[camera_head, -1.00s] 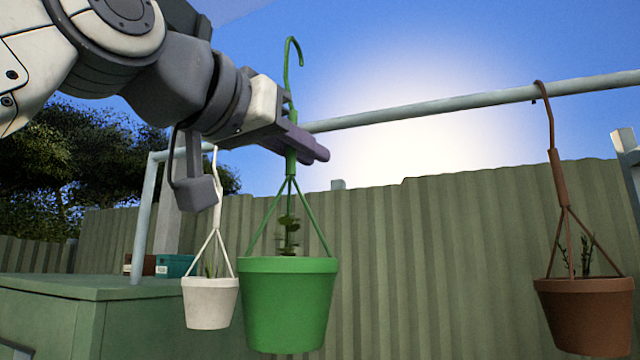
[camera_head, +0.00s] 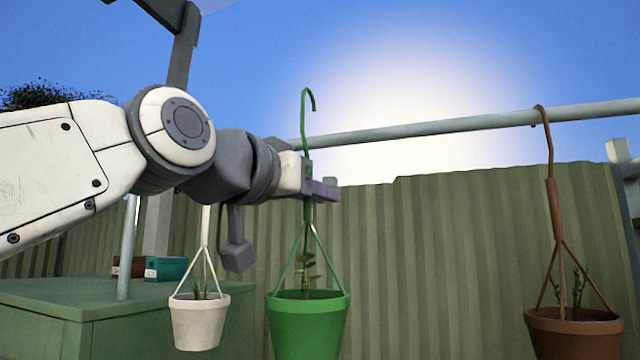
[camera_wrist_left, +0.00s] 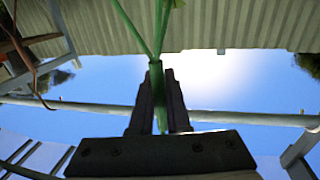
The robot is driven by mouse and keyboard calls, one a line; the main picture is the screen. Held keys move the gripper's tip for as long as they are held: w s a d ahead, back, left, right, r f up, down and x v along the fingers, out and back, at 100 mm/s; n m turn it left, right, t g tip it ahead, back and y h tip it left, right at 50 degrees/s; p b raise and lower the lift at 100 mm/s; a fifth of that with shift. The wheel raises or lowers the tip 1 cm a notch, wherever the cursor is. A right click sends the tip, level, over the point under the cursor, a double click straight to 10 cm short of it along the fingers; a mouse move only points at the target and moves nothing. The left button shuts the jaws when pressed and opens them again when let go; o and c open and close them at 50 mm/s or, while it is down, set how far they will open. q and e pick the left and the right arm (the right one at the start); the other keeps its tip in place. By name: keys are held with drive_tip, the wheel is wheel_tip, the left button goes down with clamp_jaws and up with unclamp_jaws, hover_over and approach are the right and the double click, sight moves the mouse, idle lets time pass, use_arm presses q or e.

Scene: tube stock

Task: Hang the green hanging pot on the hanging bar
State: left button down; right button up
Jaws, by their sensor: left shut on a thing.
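The green hanging pot (camera_head: 308,325) hangs upright below my left gripper (camera_head: 324,190), with a small plant in it. The gripper is shut on the pot's green stem, which also shows between the fingers in the left wrist view (camera_wrist_left: 157,85). The pot's open hook (camera_head: 308,100) rises above the gripper, its tip higher than the bar in the head view. The pale hanging bar (camera_head: 430,127) runs across behind the gripper; it also crosses the left wrist view (camera_wrist_left: 80,106). I cannot tell the gap between hook and bar. My right gripper is not in view.
A white pot (camera_head: 198,322) hangs at the left, close to the green pot. A brown pot (camera_head: 575,335) hangs from the bar at the right. The bar between green and brown pots is clear. A green cabinet (camera_head: 60,300) carries a teal box (camera_head: 166,269). A corrugated fence (camera_head: 430,240) stands behind.

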use_arm(q)
drive_tip(key=w+d+f+p, duration=0.1)
drive_tip(key=w+d+f, duration=0.1)
drive_tip(key=w, duration=0.6)
drive_tip(key=shift+d+f, duration=0.15)
drive_tip(key=shift+d, duration=0.2)
idle(0.5)
drive_tip(key=shift+w, duration=0.1)
